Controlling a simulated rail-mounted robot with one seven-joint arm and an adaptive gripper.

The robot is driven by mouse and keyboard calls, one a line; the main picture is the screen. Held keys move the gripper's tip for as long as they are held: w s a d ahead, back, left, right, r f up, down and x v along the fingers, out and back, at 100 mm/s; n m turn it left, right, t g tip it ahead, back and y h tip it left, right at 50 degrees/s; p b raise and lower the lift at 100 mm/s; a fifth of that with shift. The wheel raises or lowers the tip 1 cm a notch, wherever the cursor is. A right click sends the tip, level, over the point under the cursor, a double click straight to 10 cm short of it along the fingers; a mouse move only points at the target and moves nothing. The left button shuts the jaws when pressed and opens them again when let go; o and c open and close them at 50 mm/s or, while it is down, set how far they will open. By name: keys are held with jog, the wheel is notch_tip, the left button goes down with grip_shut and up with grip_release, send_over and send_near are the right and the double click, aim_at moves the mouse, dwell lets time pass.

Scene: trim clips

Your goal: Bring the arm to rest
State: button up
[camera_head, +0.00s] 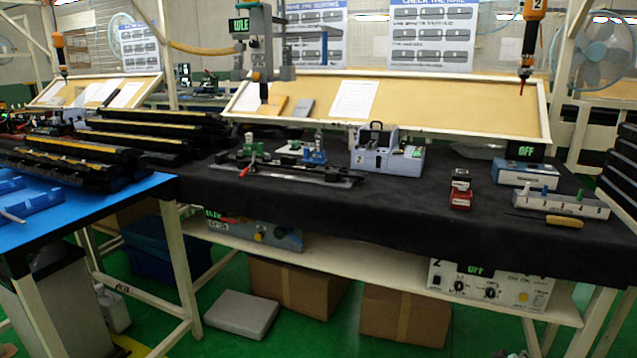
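I cannot make out my arm or my gripper anywhere in the head view, so whether the gripper is open or holds something is not shown. The black-covered workbench (330,205) spans the middle of the view. A fixture with green and blue clamps and a red-handled lever (245,172) sits on it, left of a blue-grey device (388,155). No hand or tool of mine touches these things.
Black trim strips (150,130) lie stacked at left beside a blue mat (90,203). A small red-and-black item (461,190), a grey holder block (560,204) and an OFF-display box (524,172) stand at right. Orange-and-black tools (531,45) hang overhead. Cardboard boxes (405,315) sit below.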

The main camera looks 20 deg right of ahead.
jog(key=s+a+f+m+g+y, duration=0.2)
jog(key=a+f+g+y, duration=0.25)
jog(key=a+f, duration=0.9)
jog(key=s+a+f+g+y, duration=0.2)
jog(key=a+f, duration=0.2)
jog(key=a, duration=0.4)
jog(key=s+a+f+g+y, duration=0.1)
jog(key=s+a+f+y, duration=0.15)
jog(key=a, duration=0.55)
jog(key=s+a+f+g+y, duration=0.2)
jog(key=a+f+y, duration=0.15)
jog(key=a, duration=0.55)
jog(key=s+a+f+n+g, duration=0.2)
jog(key=s+a+n+g, duration=0.1)
jog(key=s+a, duration=0.55)
jog(key=s+a+f+n+g, duration=0.1)
jog(key=s+a+n+g, duration=0.3)
jog(key=a, duration=0.7)
jog(key=w+r+t+p, duration=0.2)
jog(key=r+p, duration=0.6)
jog(key=p, duration=0.3)
jog(key=w+r+m+t+p, duration=0.1)
jog(key=w+r+t+p, duration=0.1)
jog(key=r+p, duration=0.5)
jog(key=t+h+p, duration=0.1)
jog(key=p, duration=0.3)
jog(key=shift+r+m, duration=0.3)
jog(key=shift+r, duration=0.1)
